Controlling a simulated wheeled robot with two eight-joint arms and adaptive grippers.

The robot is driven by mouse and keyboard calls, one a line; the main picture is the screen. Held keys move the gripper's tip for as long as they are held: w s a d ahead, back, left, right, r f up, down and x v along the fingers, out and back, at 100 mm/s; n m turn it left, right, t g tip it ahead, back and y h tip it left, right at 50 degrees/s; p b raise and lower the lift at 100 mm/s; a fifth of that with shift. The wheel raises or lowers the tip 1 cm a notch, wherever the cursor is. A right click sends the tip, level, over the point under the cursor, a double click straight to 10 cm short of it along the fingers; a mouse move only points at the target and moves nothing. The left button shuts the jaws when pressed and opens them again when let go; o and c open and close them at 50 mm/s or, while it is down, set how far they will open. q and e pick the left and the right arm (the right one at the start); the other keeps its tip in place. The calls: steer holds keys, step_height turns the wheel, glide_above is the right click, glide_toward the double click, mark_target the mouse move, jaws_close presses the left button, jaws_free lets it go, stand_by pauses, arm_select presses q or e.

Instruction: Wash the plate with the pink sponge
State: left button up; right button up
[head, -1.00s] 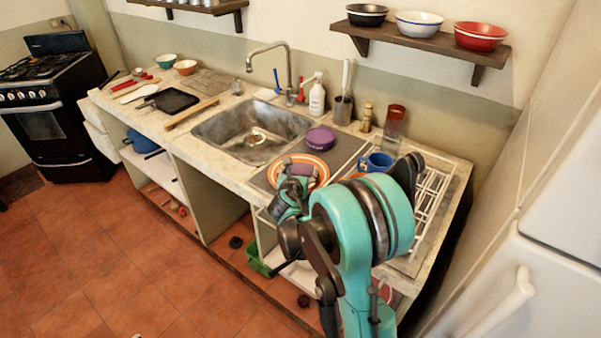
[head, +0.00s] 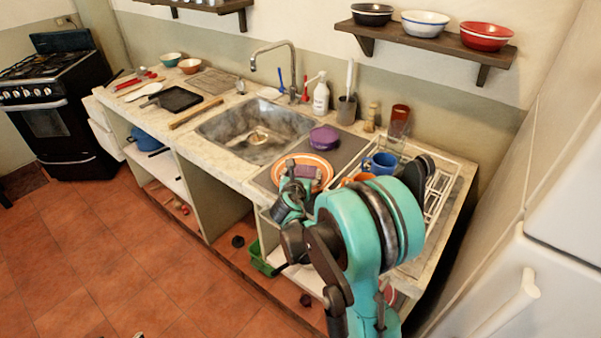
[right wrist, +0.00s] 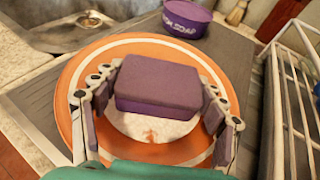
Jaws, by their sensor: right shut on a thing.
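The plate (head: 286,177) lies on the grey drainboard right of the sink, white with a wide orange rim. In the right wrist view the plate (right wrist: 85,75) shows a brown stain on its white middle. My right gripper (head: 299,178) is over the plate, shut on the sponge (right wrist: 158,82), a purplish-pink block held between its fingers. The sponge is over the plate's middle; I cannot tell if it touches. The gripper and sponge hide part of the plate.
A purple soap tub (head: 324,138) stands just behind the plate. The sink (head: 250,135) is to the left. A white dish rack (head: 440,190) and a blue mug (head: 381,163) are to the right. A soap bottle (head: 321,98) stands at the back.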

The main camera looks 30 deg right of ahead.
steer(key=shift+w+d, duration=0.1)
steer(key=shift+d, duration=0.3)
steer(key=shift+w, duration=0.2)
steer(key=shift+w, duration=0.2)
steer(key=shift+r, duration=0.1)
steer(key=r+p, duration=0.1)
steer(key=r, duration=0.1)
steer(key=r+p, duration=0.4)
steer(key=r, duration=0.1)
steer(key=shift+s+a, duration=0.2)
steer(key=shift+a, duration=0.1)
steer(key=shift+f, duration=0.1)
